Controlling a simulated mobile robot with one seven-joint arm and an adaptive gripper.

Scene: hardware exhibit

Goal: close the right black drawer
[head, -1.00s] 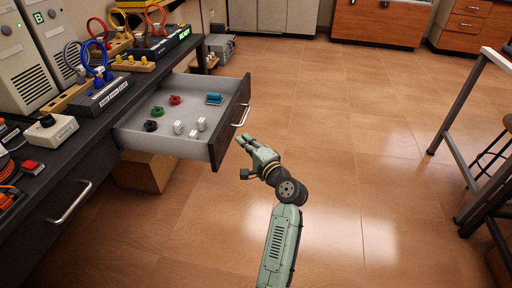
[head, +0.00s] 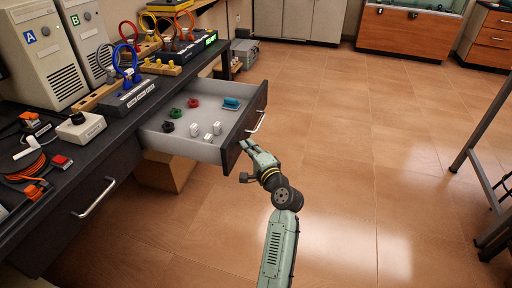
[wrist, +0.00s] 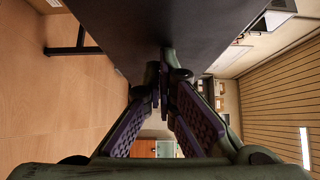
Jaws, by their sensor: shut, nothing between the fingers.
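The right black drawer (head: 245,122) is pulled out from under the dark bench, with a metal bar handle (head: 257,122) on its front. Its light grey tray holds black, red and green round pieces, white blocks and a blue piece. My gripper (head: 245,146) is shut and empty at the near end of the drawer front, below and left of the handle. In the wrist view, the dark drawer panel (wrist: 150,30) fills the top, right at the fingertips (wrist: 160,90). Whether they touch it I cannot tell.
A shut left drawer (head: 80,205) with a bar handle is nearer in the same bench (head: 105,140). A cardboard box (head: 165,172) stands on the floor under the open drawer. A table frame (head: 480,150) stands at the far right. The tiled floor between is clear.

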